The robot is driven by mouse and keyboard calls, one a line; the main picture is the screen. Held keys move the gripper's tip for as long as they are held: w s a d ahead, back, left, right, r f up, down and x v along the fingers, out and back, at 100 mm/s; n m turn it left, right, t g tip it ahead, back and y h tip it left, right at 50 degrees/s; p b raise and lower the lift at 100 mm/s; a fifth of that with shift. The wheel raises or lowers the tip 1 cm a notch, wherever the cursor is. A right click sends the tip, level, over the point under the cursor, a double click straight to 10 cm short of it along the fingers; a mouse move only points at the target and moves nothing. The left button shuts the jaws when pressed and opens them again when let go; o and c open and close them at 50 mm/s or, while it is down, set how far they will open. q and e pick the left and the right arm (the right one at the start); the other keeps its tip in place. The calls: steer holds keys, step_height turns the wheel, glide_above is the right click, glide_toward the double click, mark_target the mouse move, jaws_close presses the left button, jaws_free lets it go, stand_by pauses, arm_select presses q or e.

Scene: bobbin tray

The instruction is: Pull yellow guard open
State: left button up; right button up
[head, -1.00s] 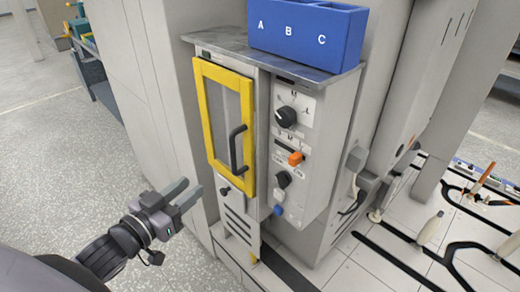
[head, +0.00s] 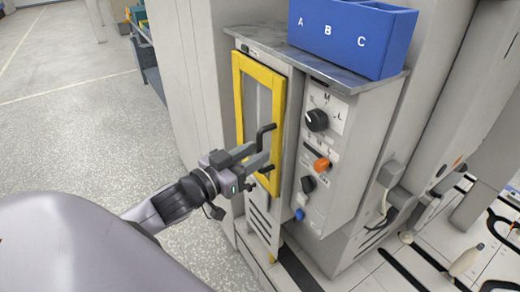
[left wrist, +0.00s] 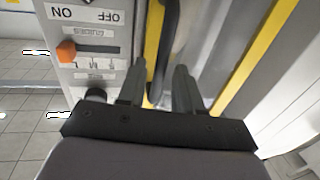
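The yellow guard (head: 278,110) is a tall framed door with a clear pane on the front of the grey machine. It looks closed. Its black handle (head: 264,138) is on the right side of the door; the lower part is hidden by my gripper. My left gripper (head: 262,158) is at the handle, coming from the left. In the left wrist view, its two fingers (left wrist: 158,84) are apart, with the dark handle (left wrist: 168,40) showing between them and beyond the tips. Whether they touch it I cannot tell. The guard's yellow edge (left wrist: 153,40) shows there too. My right gripper is out of view.
Right of the guard is a control panel with a black dial (head: 317,120) and an orange switch (head: 322,165). A blue bin marked A, B, C (head: 350,42) stands on the machine's top. The floor at left is open.

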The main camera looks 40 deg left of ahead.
arm_select(q)
steer(key=shift+w+d, duration=0.25)
steer(key=shift+w, duration=0.95)
jaws_close()
steer(key=shift+s, duration=0.15)
